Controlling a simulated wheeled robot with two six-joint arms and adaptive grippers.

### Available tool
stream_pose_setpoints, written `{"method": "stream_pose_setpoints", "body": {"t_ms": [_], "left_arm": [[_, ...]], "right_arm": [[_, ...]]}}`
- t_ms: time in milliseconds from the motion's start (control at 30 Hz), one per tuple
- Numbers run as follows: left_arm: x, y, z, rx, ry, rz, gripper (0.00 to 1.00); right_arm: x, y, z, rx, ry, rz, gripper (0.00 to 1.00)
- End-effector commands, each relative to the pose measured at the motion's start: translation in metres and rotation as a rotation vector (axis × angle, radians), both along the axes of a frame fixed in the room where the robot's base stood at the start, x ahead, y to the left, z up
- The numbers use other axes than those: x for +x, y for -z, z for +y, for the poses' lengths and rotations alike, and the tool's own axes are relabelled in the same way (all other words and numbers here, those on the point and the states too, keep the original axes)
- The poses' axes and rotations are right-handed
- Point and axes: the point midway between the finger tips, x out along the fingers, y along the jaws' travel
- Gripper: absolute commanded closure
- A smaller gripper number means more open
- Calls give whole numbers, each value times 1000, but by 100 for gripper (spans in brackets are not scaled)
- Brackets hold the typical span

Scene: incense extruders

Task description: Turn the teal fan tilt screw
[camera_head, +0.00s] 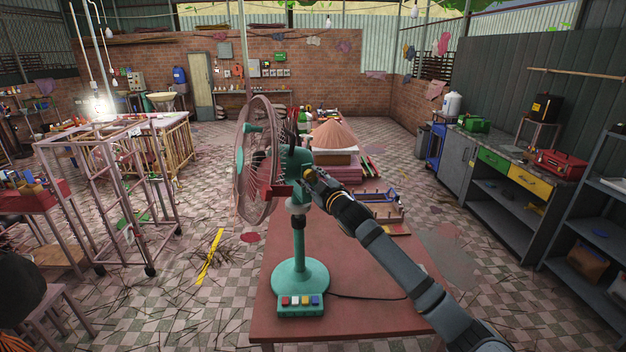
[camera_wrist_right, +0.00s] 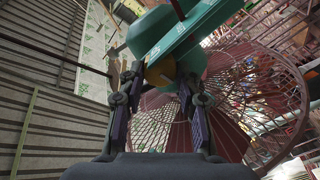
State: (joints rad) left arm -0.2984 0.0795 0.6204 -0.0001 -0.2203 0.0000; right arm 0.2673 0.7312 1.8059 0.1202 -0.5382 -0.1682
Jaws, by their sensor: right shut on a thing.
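The teal fan (camera_head: 299,276) stands upright on a red-brown table, its caged head facing left. Its teal motor housing also shows at the top of the right wrist view (camera_wrist_right: 180,38). The tilt screw (camera_wrist_right: 158,74) is a small yellow-brown knob at the side of the housing. My right gripper (camera_head: 310,178) reaches in from the right at the fan's neck. In the wrist view its two fingers (camera_wrist_right: 159,80) are on either side of the screw, shut on it. The contact points are partly hidden. My left gripper is in neither view.
The red-brown table (camera_head: 375,321) has bare room right of the fan base. Push buttons (camera_head: 300,301) sit at the base front, with a black cord running right. The pink-brown fan cage (camera_head: 262,160) is close to my gripper. A tray (camera_head: 376,211) lies behind my right arm.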

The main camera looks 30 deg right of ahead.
Motion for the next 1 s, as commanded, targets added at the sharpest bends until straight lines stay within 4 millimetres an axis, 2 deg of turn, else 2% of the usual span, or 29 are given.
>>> {"method": "stream_pose_setpoints", "body": {"t_ms": [33, 133, 367, 500, 1000], "left_arm": [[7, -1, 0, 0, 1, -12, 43], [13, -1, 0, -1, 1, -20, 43], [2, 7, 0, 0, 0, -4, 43], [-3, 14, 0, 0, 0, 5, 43], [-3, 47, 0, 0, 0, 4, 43]], "right_arm": [[0, 0, -1, 0, 2, 1, 98], [0, 0, -1, 9, 3, -1, 98], [0, 1, -1, 94, 2, -15, 98], [0, 2, -1, 195, 2, -31, 98], [0, 4, -1, 661, 0, -102, 98]]}}
